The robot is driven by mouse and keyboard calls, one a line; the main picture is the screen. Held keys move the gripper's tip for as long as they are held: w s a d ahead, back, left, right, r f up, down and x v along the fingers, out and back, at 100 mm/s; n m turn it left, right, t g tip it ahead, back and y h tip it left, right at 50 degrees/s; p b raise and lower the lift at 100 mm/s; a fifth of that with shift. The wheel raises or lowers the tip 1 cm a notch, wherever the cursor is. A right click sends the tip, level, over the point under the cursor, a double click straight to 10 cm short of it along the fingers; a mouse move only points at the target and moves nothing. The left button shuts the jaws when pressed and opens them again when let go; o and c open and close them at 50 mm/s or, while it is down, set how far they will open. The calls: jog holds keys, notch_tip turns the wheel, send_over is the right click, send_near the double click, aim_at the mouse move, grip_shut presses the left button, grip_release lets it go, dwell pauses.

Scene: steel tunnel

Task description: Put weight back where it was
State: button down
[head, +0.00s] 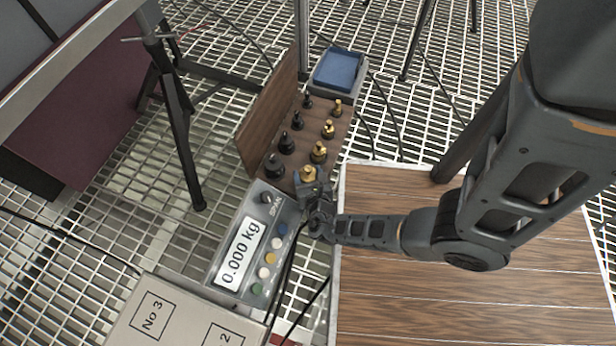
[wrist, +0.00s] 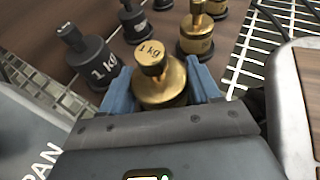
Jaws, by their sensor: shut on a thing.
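The brass weight marked 1 kg (wrist: 160,82) stands upright between the blue fingers of my gripper (wrist: 165,95) in the wrist view. The fingers are shut on its body. In the head view the same brass weight (head: 308,174) is at the near end of the wooden weight box (head: 253,130), at the front of the brass row. My gripper (head: 310,186) reaches it from the near right. A black 1 kg weight (wrist: 88,55) stands just left of it. The brass weight's base is hidden by the gripper, so I cannot tell if it touches the box floor.
More brass weights (head: 319,152) and black weights (head: 286,143) stand in two rows behind. A scale display (head: 240,252) reads 0.000 kg. A blue tray (head: 337,69) lies beyond the box. A wooden tabletop (head: 440,265) is bare at the right. A numbered box (head: 165,318) is in front.

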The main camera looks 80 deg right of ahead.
jog(key=shift+w, duration=0.1)
jog(key=shift+c, duration=1.2)
grip_release()
jog(key=p+v, duration=0.4)
jog(key=v, duration=0.8)
